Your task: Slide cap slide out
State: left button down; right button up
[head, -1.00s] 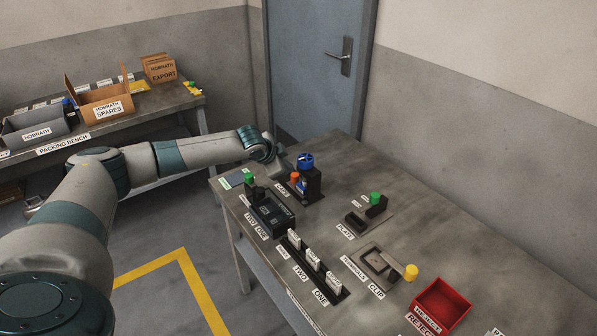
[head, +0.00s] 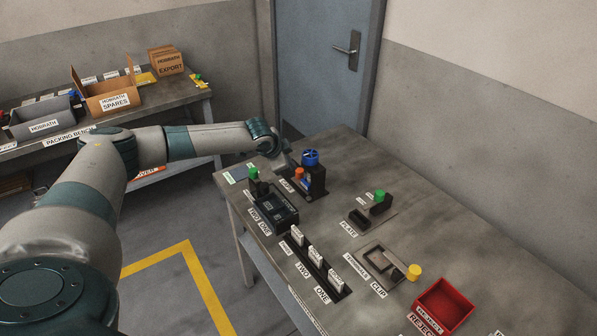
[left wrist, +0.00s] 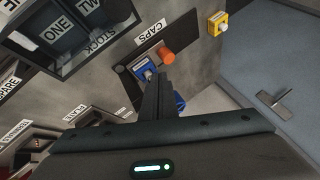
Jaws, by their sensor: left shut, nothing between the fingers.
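The cap dispenser is a dark upright stand (head: 317,182) with a blue round top (head: 311,157), at the far left of the table. Its orange knob (head: 299,174) sits at the stand's left side; the knob also shows in the left wrist view (left wrist: 168,57), beside the CAPS label (left wrist: 151,38). A blue cap (left wrist: 145,73) lies low next to the knob. My left gripper (head: 287,163) is shut and empty, close behind the dispenser. In the left wrist view its dark fingers (left wrist: 157,92) point toward the cap and knob; contact cannot be told. My right gripper is not in view.
A plate holder (head: 360,217), a clip fixture (head: 386,264) and a red reject bin (head: 443,304) lie toward the right. The table's back right is clear.

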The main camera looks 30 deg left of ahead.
pick_arm(q)
jog(key=p, duration=0.2)
send_over(298, 183)
jog(key=s, duration=0.1)
notch_tip(298, 183, down, 6)
jog(key=shift+d+r, duration=0.15)
jog(key=shift+r, duration=0.05)
jog(key=shift+w+f, duration=0.45)
jog(key=shift+f, duration=0.2)
jog(key=shift+b, duration=0.3)
